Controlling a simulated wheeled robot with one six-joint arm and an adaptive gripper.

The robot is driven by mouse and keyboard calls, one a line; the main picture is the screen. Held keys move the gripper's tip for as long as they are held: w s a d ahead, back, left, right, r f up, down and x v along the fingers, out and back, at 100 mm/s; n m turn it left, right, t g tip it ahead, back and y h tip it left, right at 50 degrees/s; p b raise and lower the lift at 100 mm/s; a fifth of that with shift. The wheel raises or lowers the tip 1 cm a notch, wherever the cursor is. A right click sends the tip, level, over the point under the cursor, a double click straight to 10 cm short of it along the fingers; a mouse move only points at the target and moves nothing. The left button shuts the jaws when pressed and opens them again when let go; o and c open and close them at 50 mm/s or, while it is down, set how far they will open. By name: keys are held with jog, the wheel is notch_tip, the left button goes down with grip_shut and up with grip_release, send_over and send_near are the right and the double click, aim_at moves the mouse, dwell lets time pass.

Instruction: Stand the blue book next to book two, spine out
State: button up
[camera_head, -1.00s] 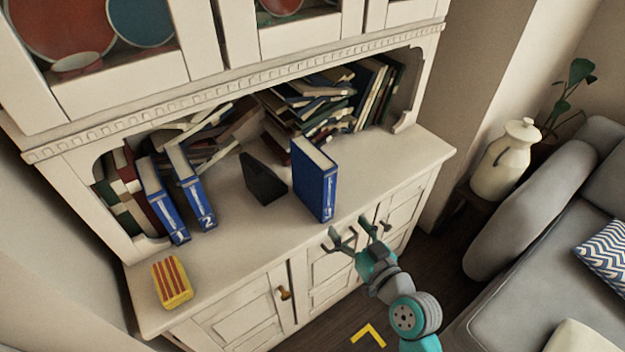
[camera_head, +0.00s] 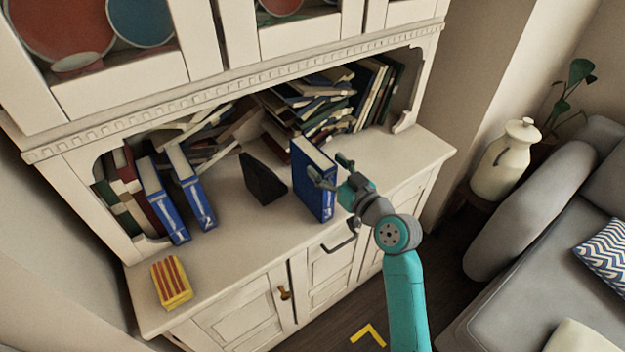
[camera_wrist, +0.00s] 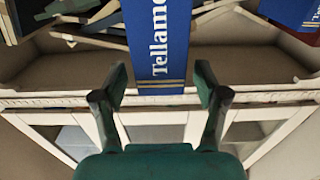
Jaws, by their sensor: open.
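The blue book (camera_head: 308,190) stands upright on the cabinet's counter, right of the dark wedge-shaped block. Its spine faces the front and shows white lettering in the wrist view (camera_wrist: 160,40). Book two (camera_head: 195,190), blue with a white 2 on its spine, stands at the left beside book one (camera_head: 165,205), with a small gap between them. My gripper (camera_head: 330,170) is open at the blue book's spine side, its fingers spread. In the wrist view my gripper (camera_wrist: 161,80) has the spine lined up between its fingertips; contact cannot be told.
A dark wedge-shaped block (camera_head: 262,178) sits between book two and the blue book. A yellow-and-red striped box (camera_head: 171,283) lies at the front left. Piled books (camera_head: 312,100) fill the niche behind.

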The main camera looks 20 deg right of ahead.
aim_at(315, 157)
jog(key=x, duration=0.5)
jog(key=shift+a+f, duration=0.1)
jog(key=shift+f, duration=0.25)
grip_shut()
jog(key=shift+r, duration=0.1)
